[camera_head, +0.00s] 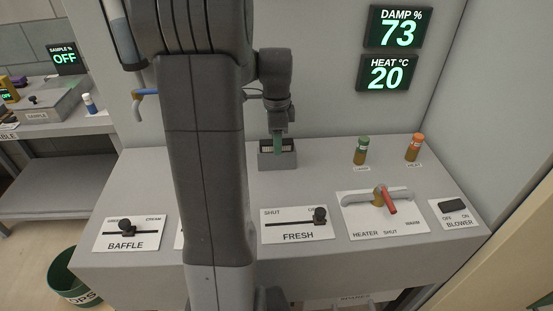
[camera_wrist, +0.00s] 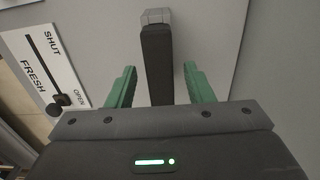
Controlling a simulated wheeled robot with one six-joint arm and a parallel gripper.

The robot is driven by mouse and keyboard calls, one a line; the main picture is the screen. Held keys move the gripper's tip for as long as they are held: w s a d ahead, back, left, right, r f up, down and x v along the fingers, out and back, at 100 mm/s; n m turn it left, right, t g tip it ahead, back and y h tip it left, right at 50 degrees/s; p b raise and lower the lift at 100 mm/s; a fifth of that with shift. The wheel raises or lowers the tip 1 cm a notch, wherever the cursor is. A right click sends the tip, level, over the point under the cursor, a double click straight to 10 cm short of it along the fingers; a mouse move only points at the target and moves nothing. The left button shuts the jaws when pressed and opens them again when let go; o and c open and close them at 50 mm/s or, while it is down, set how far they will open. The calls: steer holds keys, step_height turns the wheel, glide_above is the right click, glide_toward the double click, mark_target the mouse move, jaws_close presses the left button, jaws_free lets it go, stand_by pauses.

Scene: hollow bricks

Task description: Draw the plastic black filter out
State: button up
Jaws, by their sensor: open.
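My gripper (camera_head: 278,147) points down over a small grey holder (camera_head: 265,161) at the back of the console. In the wrist view my gripper (camera_wrist: 160,67) is open, with its two green fingers spread. A long black piece (camera_wrist: 157,60), which looks like the plastic filter, lies between the fingers with a gap on each side. A light grey block (camera_wrist: 156,16) is at its far end. In the head view the fingers largely hide whatever is in the holder, and I cannot make out the filter there.
The FRESH slider panel (camera_head: 298,232) stands in front of the holder, and the BAFFLE panel (camera_head: 130,241) is to the left. A heater lever (camera_head: 387,203) and blower switch (camera_head: 453,206) are right.

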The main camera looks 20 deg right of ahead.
steer(key=shift+f, duration=0.45)
stand_by(0.4)
steer(key=c, duration=1)
